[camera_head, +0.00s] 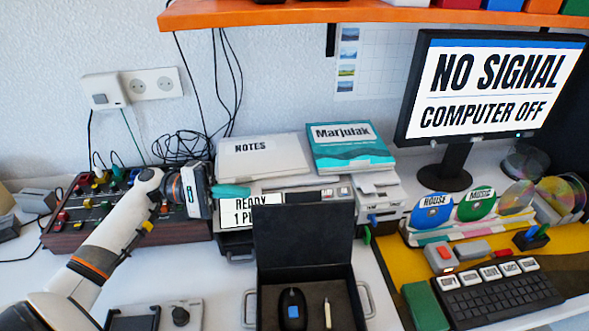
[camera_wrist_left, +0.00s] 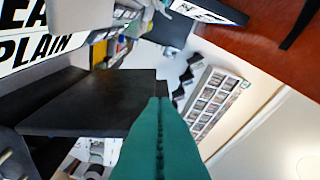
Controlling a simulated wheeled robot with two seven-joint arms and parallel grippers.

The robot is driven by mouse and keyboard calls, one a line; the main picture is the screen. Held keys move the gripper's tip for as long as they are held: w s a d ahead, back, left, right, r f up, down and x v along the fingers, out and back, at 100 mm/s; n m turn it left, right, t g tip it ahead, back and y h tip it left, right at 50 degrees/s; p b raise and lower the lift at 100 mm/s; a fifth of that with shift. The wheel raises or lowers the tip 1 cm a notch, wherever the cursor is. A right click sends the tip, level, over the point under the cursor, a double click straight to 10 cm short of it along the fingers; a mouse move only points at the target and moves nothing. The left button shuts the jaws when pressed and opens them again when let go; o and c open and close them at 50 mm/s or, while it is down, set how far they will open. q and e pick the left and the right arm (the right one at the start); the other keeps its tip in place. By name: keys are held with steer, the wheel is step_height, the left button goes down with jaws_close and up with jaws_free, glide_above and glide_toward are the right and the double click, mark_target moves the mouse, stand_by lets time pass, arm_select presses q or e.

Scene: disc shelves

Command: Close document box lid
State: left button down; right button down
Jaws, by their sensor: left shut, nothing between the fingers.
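The document box (camera_head: 262,302) stands open at the bottom middle of the head view. Its dark lid (camera_head: 303,238) stands raised at the back of the box. Inside lie a black oval object and a thin pale stick. My left gripper (camera_head: 232,191) has teal fingers that are shut and empty. It is above and left of the lid's top edge, in front of the printer. In the left wrist view the teal fingers (camera_wrist_left: 160,140) point to a dark flat panel (camera_wrist_left: 85,103) that looks like the lid; I cannot tell whether they touch. My right gripper is not in view.
A printer (camera_head: 318,190) with a notes folder (camera_head: 262,158) and a book (camera_head: 348,148) on it stands behind the lid. A control panel (camera_head: 170,232) is at left under my left arm. A keyboard (camera_head: 505,295) and a monitor (camera_head: 490,85) are at right.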

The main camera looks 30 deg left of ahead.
arm_select(q)
steer(key=shift+w, duration=0.5)
steer(key=p+x, duration=0.2)
steer(key=x, duration=0.7)
steer(key=shift+d, duration=0.4)
steer(key=shift+d+r, duration=0.1)
steer(key=shift+r, duration=0.05)
